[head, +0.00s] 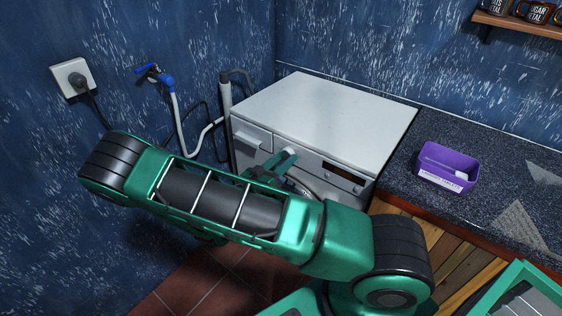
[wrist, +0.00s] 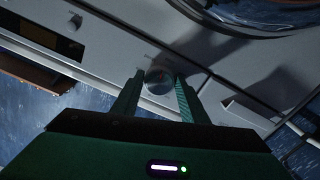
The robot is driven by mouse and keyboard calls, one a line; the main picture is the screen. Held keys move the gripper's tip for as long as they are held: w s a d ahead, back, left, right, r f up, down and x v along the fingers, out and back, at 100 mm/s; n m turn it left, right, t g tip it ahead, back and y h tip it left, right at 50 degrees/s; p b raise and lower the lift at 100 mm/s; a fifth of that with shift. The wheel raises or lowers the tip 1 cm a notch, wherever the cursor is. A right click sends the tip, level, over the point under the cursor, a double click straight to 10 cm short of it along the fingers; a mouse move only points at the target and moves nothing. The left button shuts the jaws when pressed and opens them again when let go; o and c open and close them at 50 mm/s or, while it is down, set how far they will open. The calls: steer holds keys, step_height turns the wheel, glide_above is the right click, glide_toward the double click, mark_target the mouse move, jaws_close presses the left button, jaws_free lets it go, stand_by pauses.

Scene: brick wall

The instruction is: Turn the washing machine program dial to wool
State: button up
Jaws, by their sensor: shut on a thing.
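The white washing machine (head: 320,115) stands in the corner in the head view, with its front partly hidden by my arm. My gripper (wrist: 160,76) is shut on the dial, one finger on each side. In the head view my green gripper (head: 284,160) reaches the front panel beside the detergent drawer (head: 250,142). The dark display (wrist: 45,38) is in the upper left of the wrist view. The program labels, including wool, cannot be read.
The round door (wrist: 265,14) is at the top of the wrist view. A purple box (head: 447,168) stands on the dark counter (head: 500,190) to the right. A blue tap (head: 158,77), hoses and a wall socket (head: 72,77) are at the left. The machine's top is clear.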

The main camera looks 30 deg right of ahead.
steer(key=shift+f+m, duration=0.2)
steer(key=shift+m, duration=1.7)
steer(key=o, duration=0.9)
steer(key=shift+o, duration=0.6)
steer(key=shift+w, duration=0.1)
steer(key=shift+a, duration=0.1)
steer(key=v, duration=1)
steer(key=shift+a, duration=0.3)
